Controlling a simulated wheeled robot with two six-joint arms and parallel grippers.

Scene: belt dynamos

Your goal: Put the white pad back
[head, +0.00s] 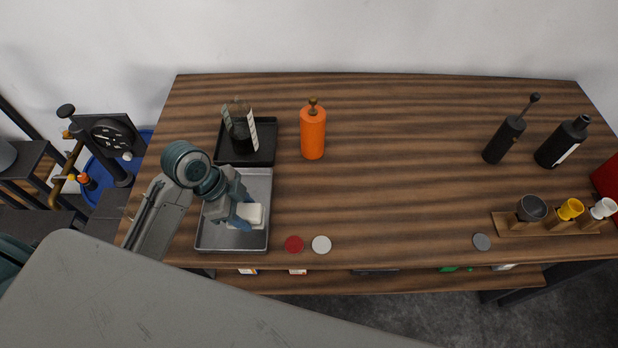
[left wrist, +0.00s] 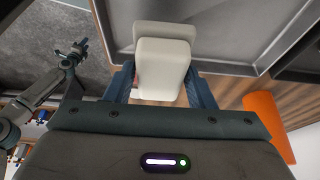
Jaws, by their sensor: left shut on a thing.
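The white pad (head: 249,214) is a small pale block with rounded edges, between the fingers of my left gripper (head: 247,213), over the metal tray (head: 255,183). In the left wrist view the pad (left wrist: 162,70) sits between both blue fingers of the left gripper (left wrist: 163,90), which is shut on it. A wider pale part (left wrist: 165,32) shows at its far end. I cannot tell whether the pad touches the tray floor. My right gripper (left wrist: 78,48) shows small at the left of the left wrist view; its jaws are too small to judge. It is outside the head view.
A black tray (head: 265,132) with a dark jar-like item (head: 238,132) stands behind the metal tray. An orange bottle (head: 313,135) is to its right. A red disc (head: 293,244) and a white disc (head: 321,244) lie near the front edge. The table's middle is clear.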

